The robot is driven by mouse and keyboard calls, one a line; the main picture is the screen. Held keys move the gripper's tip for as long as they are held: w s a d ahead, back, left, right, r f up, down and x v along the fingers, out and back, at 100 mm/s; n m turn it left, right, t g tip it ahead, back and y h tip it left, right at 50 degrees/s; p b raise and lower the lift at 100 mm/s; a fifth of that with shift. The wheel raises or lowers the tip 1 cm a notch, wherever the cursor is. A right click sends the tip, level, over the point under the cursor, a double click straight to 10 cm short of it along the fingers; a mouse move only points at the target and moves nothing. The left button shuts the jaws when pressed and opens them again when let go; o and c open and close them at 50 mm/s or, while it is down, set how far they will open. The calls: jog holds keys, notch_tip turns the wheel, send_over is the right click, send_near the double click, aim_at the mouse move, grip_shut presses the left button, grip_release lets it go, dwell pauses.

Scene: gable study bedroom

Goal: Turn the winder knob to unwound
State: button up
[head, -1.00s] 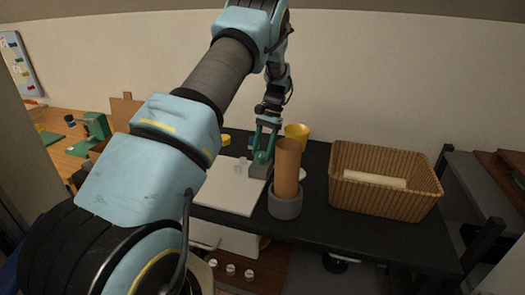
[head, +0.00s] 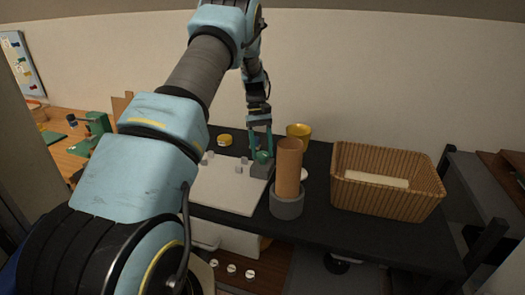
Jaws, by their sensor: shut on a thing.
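The winder knob (head: 264,156) is a small round green piece on top of a grey block (head: 262,169), at the back right of a white board (head: 228,193). My gripper (head: 261,151) comes down on it from above. Its teal fingers are shut on the knob, one on each side. The fingers partly cover the knob, and no mark showing its turn can be made out.
A brown cylinder (head: 288,165) in a grey round holder (head: 287,204) stands close in front and right of the block. A yellow cup (head: 298,131) is behind it. A wicker basket (head: 386,205) stands at right. Small grey blocks (head: 241,164) and a yellow round item (head: 225,140) lie left.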

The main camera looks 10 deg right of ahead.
jog(key=n+h, duration=0.1)
jog(key=n, duration=0.2)
jog(key=n+t+h, duration=0.1)
jog(key=n, duration=0.2)
jog(key=shift+s+a, duration=0.1)
jog(key=shift+a, duration=0.1)
jog(key=n+t+h, duration=0.1)
jog(key=n, duration=0.2)
jog(key=n+t, duration=0.1)
jog(key=n, duration=0.2)
jog(key=shift+s+a+n+h, duration=0.1)
jog(key=shift+s+n+h, duration=0.05)
jog(key=shift+n+h, duration=0.25)
jog(key=n+t, duration=0.1)
jog(key=n, duration=0.2)
jog(key=n+t+p, duration=0.1)
jog(key=n, duration=0.2)
jog(key=shift+s+t, duration=0.15)
jog(key=shift+t, duration=0.15)
jog(key=n+t, duration=0.1)
jog(key=n, duration=0.1)
jog(key=n+p, duration=0.1)
jog(key=n, duration=0.2)
jog(key=shift+s+n+t+y, duration=0.1)
jog(key=shift+n+t+y, duration=0.2)
jog(key=shift+t, duration=0.1)
jog(key=o, duration=1.4)
jog(key=shift+c, duration=0.2)
